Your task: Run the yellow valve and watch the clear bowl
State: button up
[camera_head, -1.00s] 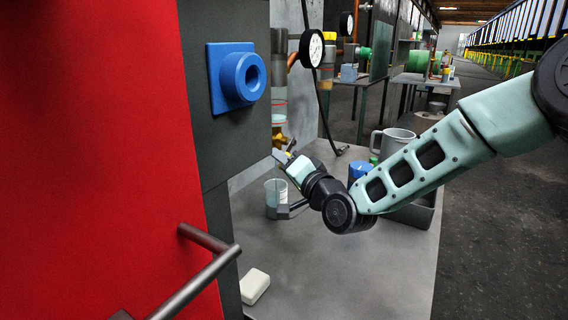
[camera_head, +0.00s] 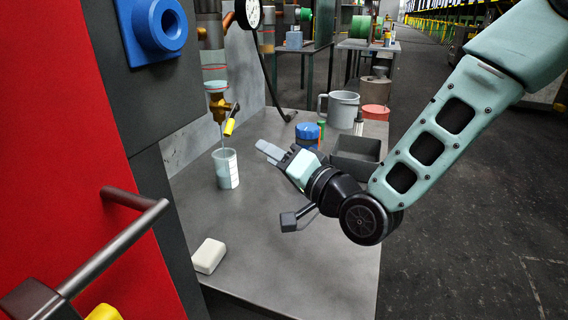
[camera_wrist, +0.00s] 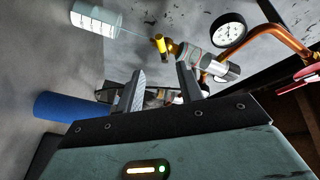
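The yellow valve handle (camera_head: 231,126) hangs tilted at the brass tap (camera_head: 217,106), below a clear sight tube (camera_head: 215,76). It also shows in the wrist view (camera_wrist: 161,44). A thin pale stream falls from the tap into a clear vessel (camera_head: 226,172), more a beaker than a bowl, with white level marks. The vessel stands upright on the bench under the tap; its exact liquid level is hard to tell. It also shows in the wrist view (camera_wrist: 96,19). My gripper (camera_head: 268,150) is right of the valve, apart from it. Its fingers (camera_wrist: 160,78) are apart and empty.
A white block (camera_head: 208,256) lies at the bench's front left. A blue canister (camera_head: 307,134), grey mug (camera_head: 342,107) and dark tray (camera_head: 356,157) stand behind my gripper. A door handle (camera_head: 120,235) juts out at left. The bench's middle (camera_head: 250,225) is clear.

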aim_at(232, 127)
jog(key=shift+v, duration=1.3)
dwell(5.2)
jog(key=w+a+m+p, duration=0.4)
jog(key=m+p, duration=0.2)
jog(key=m, duration=0.5)
jog(key=w+a+r+m+g+p, duration=0.1)
jog(key=w+a+m+p, duration=0.4)
jog(key=m, duration=0.7)
jog(key=w+a+m+p, duration=0.4)
jog(key=m+p, duration=0.5)
jog(key=m, duration=0.3)
jog(key=shift+w+a+r+g, duration=0.3)
jog(key=shift+w+a, duration=0.1)
jog(key=shift+a, duration=0.15)
